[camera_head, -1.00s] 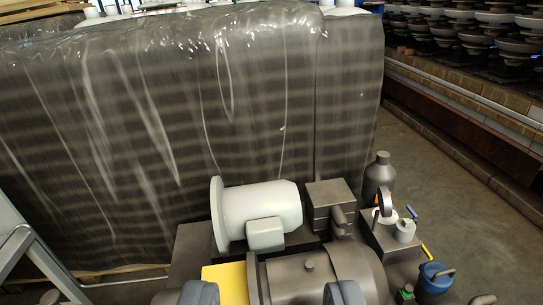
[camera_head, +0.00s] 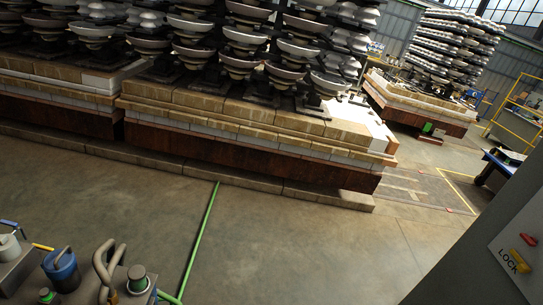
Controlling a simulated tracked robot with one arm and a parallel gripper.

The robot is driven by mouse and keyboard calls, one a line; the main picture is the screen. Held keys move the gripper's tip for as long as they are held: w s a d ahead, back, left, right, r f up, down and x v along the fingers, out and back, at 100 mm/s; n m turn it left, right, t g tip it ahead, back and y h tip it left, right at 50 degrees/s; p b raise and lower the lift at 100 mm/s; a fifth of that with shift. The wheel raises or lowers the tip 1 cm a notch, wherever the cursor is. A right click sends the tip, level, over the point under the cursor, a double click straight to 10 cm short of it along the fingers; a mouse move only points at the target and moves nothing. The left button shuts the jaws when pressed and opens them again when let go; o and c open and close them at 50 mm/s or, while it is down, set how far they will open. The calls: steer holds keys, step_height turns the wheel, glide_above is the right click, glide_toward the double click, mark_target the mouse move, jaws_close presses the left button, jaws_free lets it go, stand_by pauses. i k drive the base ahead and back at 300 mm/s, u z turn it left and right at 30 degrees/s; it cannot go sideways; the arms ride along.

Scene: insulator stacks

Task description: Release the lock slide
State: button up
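A small yellow part with a red piece (camera_head: 528,239) sits above the lettering. Another yellow and red part (camera_head: 519,261) lies beside the lettering. I cannot tell which of these is the lock slide or how it is set. My gripper is not in this view.
Insulator stacks (camera_head: 240,40) stand on a brick-edged platform (camera_head: 250,125) across the back.

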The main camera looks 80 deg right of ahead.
mark_target(522, 267)
steer(key=z, duration=0.65)
steer(key=i, duration=0.1)
steer(key=z, duration=3.2)
steer(key=k, duration=0.75)
steer(key=z, duration=0.25)
steer(key=i, duration=0.75)
steer(key=u, duration=0.15)
